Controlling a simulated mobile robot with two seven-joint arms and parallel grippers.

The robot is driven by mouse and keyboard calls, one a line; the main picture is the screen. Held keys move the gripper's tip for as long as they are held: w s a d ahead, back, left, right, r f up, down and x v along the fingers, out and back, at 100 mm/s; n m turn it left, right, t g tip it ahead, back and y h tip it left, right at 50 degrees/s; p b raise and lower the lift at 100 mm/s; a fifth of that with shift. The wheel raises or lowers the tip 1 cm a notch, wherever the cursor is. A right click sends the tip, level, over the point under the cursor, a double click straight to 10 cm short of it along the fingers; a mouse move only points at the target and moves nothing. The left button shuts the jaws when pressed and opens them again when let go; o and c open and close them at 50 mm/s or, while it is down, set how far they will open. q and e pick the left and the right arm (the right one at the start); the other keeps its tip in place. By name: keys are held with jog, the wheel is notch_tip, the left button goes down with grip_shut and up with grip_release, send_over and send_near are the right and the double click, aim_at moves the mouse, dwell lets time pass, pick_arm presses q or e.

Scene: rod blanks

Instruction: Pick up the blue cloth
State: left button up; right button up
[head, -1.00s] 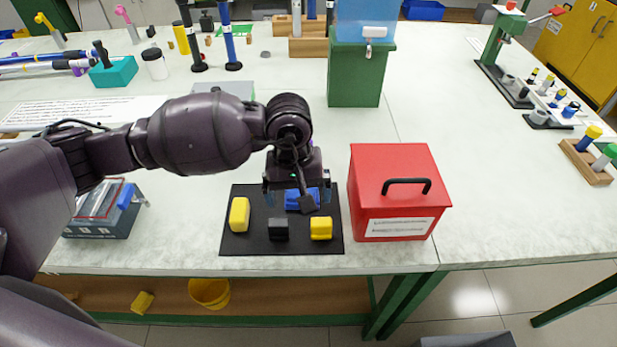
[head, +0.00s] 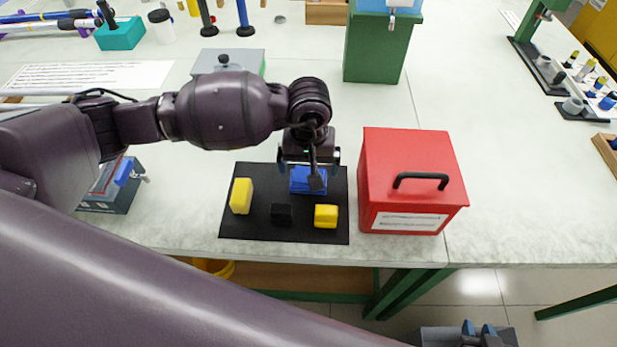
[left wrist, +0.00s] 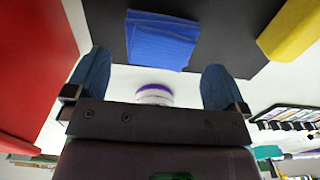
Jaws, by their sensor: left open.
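The blue cloth (head: 300,181) is a folded pad lying on the black mat (head: 240,228), near its back edge. It also shows in the left wrist view (left wrist: 160,42), ahead of the fingertips. My left gripper (head: 309,158) is open and empty, just behind and above the cloth. Its two blue fingers (left wrist: 152,78) stand apart in the left wrist view, and the cloth appears beyond them, untouched. Part of the cloth is hidden by my gripper in the head view. The tips of my right gripper (head: 478,330) show at the bottom edge, partly cut off.
On the mat are a yellow block (head: 241,196), a black block (head: 281,214) and a smaller yellow block (head: 326,216). A red box (head: 411,165) with a black handle stands close to the mat's right side. A grey box (head: 228,62) stands behind my left arm.

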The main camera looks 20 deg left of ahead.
pick_arm(q)
jog(key=shift+w+a+f, duration=0.1)
jog(key=shift+w+f, duration=0.05)
jog(key=shift+f, duration=2.15)
jog(key=shift+c, duration=0.5)
jog(key=c, duration=0.5)
jog(key=shift+r, duration=0.1)
notch_tip(320, 180, up, 20)
jog(key=p, duration=0.1)
